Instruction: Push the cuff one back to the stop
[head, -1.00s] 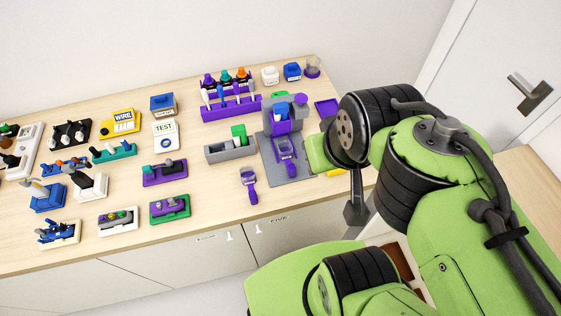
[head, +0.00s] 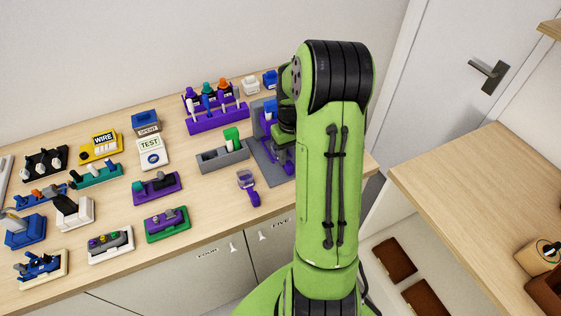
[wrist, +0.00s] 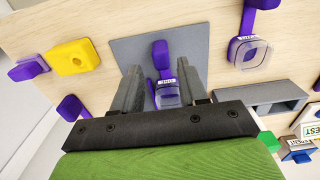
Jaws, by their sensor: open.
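A purple-handled piece with a clear cup (wrist: 163,58) lies on the grey mat (wrist: 125,52) in the wrist view. A small label sits on it, too small to read surely. My gripper (wrist: 158,70) is open, one grey finger on each side of this piece; I cannot tell whether they touch it. In the head view my arm hides most of the gripper and part of the grey mat (head: 262,172). A second purple-handled piece with a clear cup (wrist: 250,50) lies on the bare wood, also seen in the head view (head: 248,186).
A grey tray (wrist: 262,92) with a green block stands beside the mat. A yellow block (wrist: 73,57) and a purple block (wrist: 28,68) lie on the other side in the wrist view. A purple rack (head: 217,121) stands behind, and several small holders fill the bench to the left.

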